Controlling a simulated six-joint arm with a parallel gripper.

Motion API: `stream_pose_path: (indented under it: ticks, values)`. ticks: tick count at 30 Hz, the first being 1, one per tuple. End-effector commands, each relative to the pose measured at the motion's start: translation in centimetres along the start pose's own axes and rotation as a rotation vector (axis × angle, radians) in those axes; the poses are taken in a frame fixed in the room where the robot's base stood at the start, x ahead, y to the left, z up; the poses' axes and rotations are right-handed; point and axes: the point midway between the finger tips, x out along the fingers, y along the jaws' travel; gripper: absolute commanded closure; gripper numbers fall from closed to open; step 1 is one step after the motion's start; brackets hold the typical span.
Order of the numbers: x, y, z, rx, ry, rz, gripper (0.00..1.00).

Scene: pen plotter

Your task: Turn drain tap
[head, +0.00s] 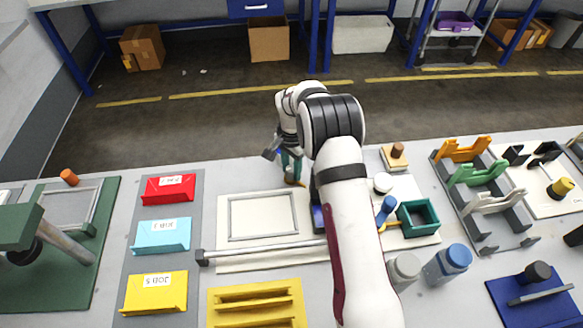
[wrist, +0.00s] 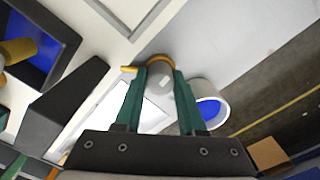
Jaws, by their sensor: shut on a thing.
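The tap shows in the wrist view as a grey rounded body (wrist: 160,84) with an orange rim and a short orange lever (wrist: 129,69) pointing left. My gripper (wrist: 159,74) has its two green fingers on either side of the grey body, shut on it. In the head view my gripper (head: 290,168) points down at the back edge of the table, with a bit of orange (head: 295,183) at its fingertips. The fingers and arm hide most of the tap there.
A white cup with a blue inside (wrist: 211,108) stands close to the right finger in the wrist view. In the head view a pale board with a grey frame (head: 232,219) lies in front of my gripper. My arm covers the table's middle. Coloured boxes (head: 162,236) stand left.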

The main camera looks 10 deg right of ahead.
Motion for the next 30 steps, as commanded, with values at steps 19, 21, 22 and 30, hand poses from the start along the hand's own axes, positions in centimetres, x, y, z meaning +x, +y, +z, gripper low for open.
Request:
stream_pose_path:
  ticks: [19,21,22,30]
  values:
    - [-0.02,-0.03,0.02,-0.455,-0.001,0.000,1.00]
    - [-0.02,-0.04,0.02,-0.522,-0.001,0.000,1.00]
    - [-0.02,-0.04,0.02,-0.550,-0.001,0.000,1.00]
    - [-0.03,-0.05,0.04,-0.807,-0.001,0.000,1.00]
